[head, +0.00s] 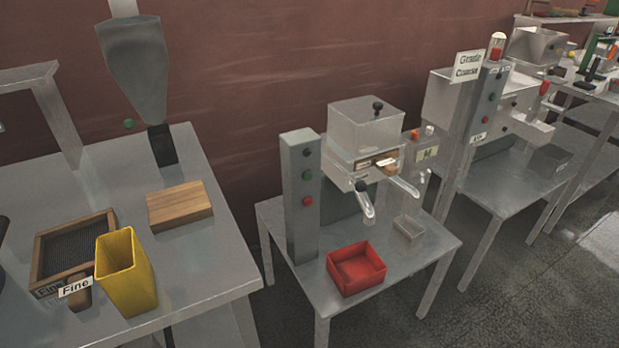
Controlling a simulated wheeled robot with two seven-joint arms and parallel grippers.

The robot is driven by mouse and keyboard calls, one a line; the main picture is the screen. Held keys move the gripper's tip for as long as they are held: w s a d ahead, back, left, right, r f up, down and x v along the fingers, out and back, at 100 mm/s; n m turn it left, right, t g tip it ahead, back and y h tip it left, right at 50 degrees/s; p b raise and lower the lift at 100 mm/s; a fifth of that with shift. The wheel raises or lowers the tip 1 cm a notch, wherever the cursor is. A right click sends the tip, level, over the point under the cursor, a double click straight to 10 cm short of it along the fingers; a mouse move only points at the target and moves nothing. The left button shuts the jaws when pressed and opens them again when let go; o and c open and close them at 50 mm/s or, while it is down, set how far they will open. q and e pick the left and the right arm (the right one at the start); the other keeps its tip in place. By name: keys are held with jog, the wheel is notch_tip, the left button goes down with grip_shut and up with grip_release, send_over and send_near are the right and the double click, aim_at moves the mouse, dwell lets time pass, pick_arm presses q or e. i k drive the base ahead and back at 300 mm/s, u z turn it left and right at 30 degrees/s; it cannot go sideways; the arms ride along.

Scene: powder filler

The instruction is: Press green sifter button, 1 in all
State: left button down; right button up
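The sifter (366,133) stands on the middle metal table, with a clear-looking box top, a wooden-handled sieve in its slot and two spouts. A grey column (297,230) stands at its left. Nothing touches the green button. Neither of my grippers can be made out in the head view.
The left table holds a yellow container (126,276), a framed sieve (73,252) and a wooden block (179,206). A second machine (470,135) stands at right.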

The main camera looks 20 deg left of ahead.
aim_at(308, 175)
jog(key=z, duration=0.55)
jog(key=k, duration=0.65)
jog(key=z, duration=0.15)
jog(key=i, duration=1.4)
jog(key=u, duration=1.3)
